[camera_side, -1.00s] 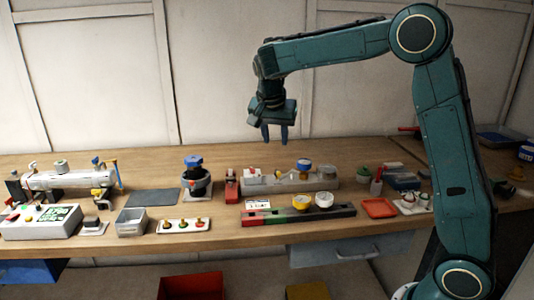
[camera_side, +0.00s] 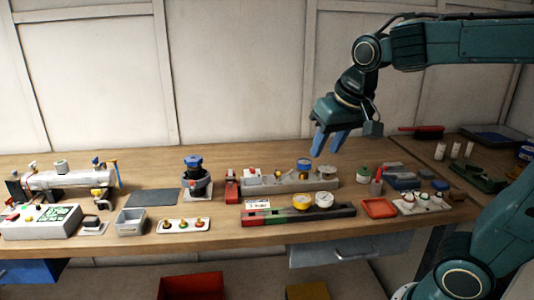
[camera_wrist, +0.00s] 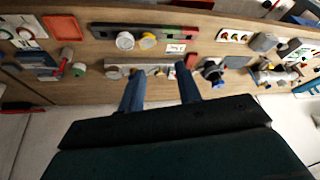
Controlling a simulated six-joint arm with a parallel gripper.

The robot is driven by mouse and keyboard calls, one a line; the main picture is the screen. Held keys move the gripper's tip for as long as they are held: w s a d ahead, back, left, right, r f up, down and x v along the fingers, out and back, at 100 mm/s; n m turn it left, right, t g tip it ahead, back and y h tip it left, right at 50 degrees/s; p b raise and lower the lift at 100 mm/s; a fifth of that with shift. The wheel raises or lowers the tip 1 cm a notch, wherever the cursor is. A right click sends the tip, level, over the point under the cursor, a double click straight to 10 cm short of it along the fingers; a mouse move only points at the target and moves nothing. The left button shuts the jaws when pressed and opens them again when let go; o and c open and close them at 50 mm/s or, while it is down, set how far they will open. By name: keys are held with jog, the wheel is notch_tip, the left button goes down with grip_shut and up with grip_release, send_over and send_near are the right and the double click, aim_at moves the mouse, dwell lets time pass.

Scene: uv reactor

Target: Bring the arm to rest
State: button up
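My gripper (camera_side: 330,142) hangs in the air over the back of the wooden bench (camera_side: 150,160), above and behind the grey block with small parts. Its two blue fingers are apart with nothing between them. In the wrist view my gripper (camera_wrist: 160,88) also shows two separated fingers, with the bench beyond them. My arm reaches in from the right side of the side view.
A grey block (camera_side: 284,184) and a red, green and black strip (camera_side: 290,218) with a yellow cup (camera_side: 302,201) and a white cup (camera_side: 324,199) stand mid-bench. An orange tray (camera_side: 379,208) lies right. A blue-capped black device (camera_side: 195,180) stands left. Air above the bench is free.

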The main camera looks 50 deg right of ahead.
jog(key=s+a+f+n+y, duration=0.1)
jog(key=s+a+f+n, duration=0.1)
jog(key=s, duration=0.3)
jog(key=s+a+f+n+t, duration=0.1)
jog(key=s+a+f+n, duration=0.1)
jog(key=s, duration=0.4)
jog(key=shift+a+n+y, duration=0.25)
jog(key=shift+n+y, duration=0.15)
jog(key=shift+n, duration=0.1)
